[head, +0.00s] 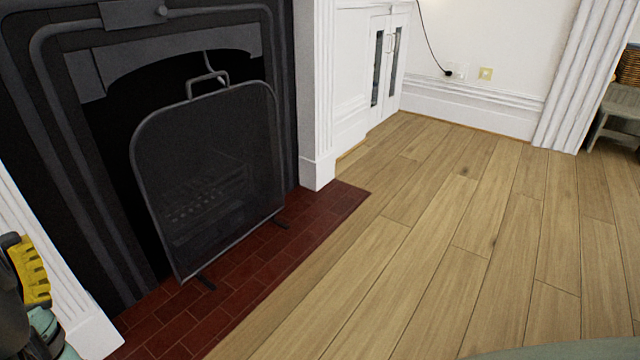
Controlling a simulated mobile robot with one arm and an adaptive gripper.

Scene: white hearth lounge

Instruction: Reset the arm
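At the left edge of the head view, a dark part with a yellow ribbed piece shows, cut off by the frame; it looks like part of my gripper (28,270). Pale green parts, which seem to be my arm, show just below it. The fingertips cannot be made out, so whether it is open or shut is unclear. No object is visible in it. It appears in front of the white fireplace surround (75,310) in the picture; its distance from the surround is unclear.
A black mesh fire screen (215,170) stands on the red tiled hearth (250,265) before a dark fireplace. A white cabinet (385,70) stands beyond. A grey-green piece of furniture (618,105) is at the far right. The wooden floor (470,220) is mostly clear.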

